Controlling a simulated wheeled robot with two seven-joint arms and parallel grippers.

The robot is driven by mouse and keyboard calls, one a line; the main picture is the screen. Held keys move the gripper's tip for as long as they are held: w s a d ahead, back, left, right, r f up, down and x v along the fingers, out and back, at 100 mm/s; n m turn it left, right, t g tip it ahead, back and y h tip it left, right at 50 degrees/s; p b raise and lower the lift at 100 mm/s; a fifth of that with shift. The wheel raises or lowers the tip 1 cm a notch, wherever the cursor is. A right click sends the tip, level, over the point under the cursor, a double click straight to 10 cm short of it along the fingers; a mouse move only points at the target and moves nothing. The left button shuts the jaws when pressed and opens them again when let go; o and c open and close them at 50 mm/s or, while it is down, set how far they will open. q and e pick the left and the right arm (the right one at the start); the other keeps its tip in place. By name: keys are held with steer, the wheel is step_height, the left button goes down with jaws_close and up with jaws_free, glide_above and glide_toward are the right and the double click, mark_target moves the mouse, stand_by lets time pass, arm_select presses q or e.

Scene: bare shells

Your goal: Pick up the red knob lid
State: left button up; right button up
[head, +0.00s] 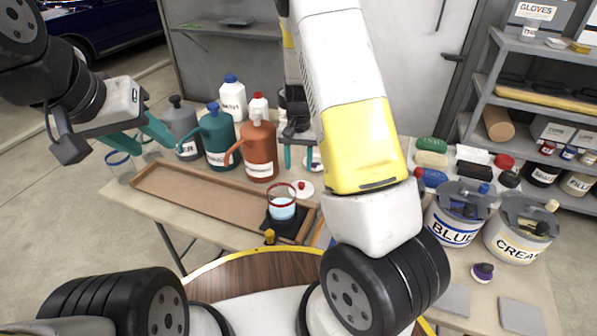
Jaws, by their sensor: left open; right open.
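The red knob lid (304,189) is a small white disc with a red knob. It lies flat on the table, just right of a red-rimmed clear jar (282,208) with pale blue contents. My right gripper (298,163) points down behind and above the lid, its teal fingers apart and empty. Another pale lid (317,163) is partly hidden by that gripper and my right arm. My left gripper (156,147) is open and empty at the table's left end, left of the grey can and far from the lid.
Grey (183,125), teal (217,140) and orange (259,150) cans stand behind a shallow wooden tray (143,184). The jar stands on a black pad. Labelled blue (455,230) and cream (515,240) buckets stand at right. My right arm hides the table's middle.

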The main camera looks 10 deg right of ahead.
mark_target(302, 183)
steer(key=f, duration=0.5)
steer(key=d+f, duration=0.1)
steer(key=f, duration=0.2)
steer(key=shift+f, duration=0.15)
jaws_close()
